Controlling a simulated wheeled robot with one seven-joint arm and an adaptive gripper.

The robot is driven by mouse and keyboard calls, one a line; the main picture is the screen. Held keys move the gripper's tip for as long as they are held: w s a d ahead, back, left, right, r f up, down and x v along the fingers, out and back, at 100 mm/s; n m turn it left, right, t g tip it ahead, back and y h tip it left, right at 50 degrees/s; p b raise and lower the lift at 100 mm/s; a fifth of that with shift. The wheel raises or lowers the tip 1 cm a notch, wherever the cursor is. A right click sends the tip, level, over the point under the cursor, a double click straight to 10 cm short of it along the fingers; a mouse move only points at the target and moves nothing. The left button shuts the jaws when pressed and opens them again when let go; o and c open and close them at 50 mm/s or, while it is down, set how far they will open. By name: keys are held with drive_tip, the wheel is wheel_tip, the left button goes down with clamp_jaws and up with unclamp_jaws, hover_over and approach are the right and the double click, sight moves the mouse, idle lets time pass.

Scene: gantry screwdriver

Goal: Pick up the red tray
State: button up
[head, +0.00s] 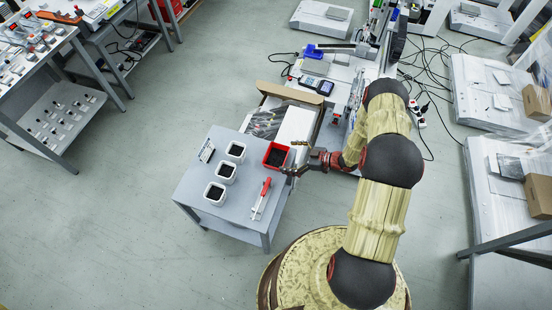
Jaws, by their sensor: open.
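The red tray (269,162) is a small square bin with dark contents. It stands at the far right corner of a small grey table in the head view. My gripper (293,158) is open at the right side of the tray, with its fingers pointing left toward it. The fingertips appear close to the tray's right rim; I cannot tell whether they touch it. Nothing is seen between the fingers.
Several white bins (216,193) with dark contents stand left of the red tray on the grey table (232,217). A red-handled tool (263,195) lies in front of it. An open cardboard box (287,122) stands behind. Open floor lies to the left.

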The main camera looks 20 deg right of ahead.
sight(268, 156)
drive_tip(key=b+x, duration=0.2)
drive_tip(key=x, duration=0.3)
drive_tip(key=shift+w+a+f, duration=0.1)
drive_tip(key=shift+a+f, duration=0.2)
drive_tip(key=shift+a, duration=0.05)
drive_tip(key=shift+c, duration=1.3)
drive_tip(key=c, duration=0.7)
drive_tip(key=shift+c, duration=0.7)
